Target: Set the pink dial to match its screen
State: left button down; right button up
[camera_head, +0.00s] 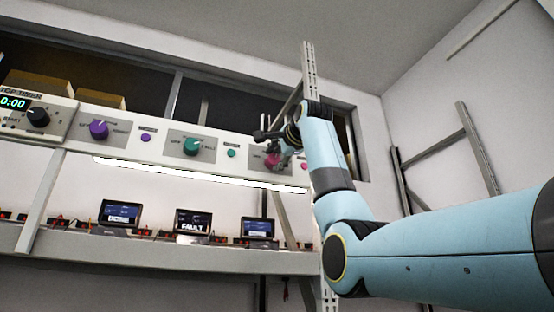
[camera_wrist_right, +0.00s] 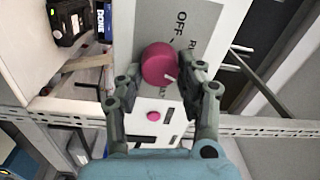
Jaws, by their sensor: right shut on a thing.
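The pink dial (camera_wrist_right: 160,64) is a round knob with a white pointer line, on a light panel with a grey plate lettered OFF and, partly hidden, another word. My right gripper (camera_wrist_right: 161,76) is shut on the dial, one finger on each side of it. In the head view the dial (camera_head: 271,160) is partly hidden by my right gripper (camera_head: 277,147). Three small screens stand on the lower shelf in the head view; the right screen (camera_head: 257,228) has lettering too small to read, and the middle screen (camera_head: 193,222) reads FAULT. My left gripper is out of view.
A purple dial (camera_head: 99,130), a teal dial (camera_head: 192,146) and a black timer knob (camera_head: 38,117) sit along the same panel. A pink button (camera_wrist_right: 153,116) is close below the dial. A metal rack post (camera_head: 309,75) stands beside my right arm.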

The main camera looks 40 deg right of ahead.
dwell(0.3)
jog(key=o, duration=1.1)
jog(key=shift+o, duration=0.2)
jog(key=v, duration=1.2)
jog(key=shift+w+f, duration=0.1)
jog(key=shift+f, duration=0.05)
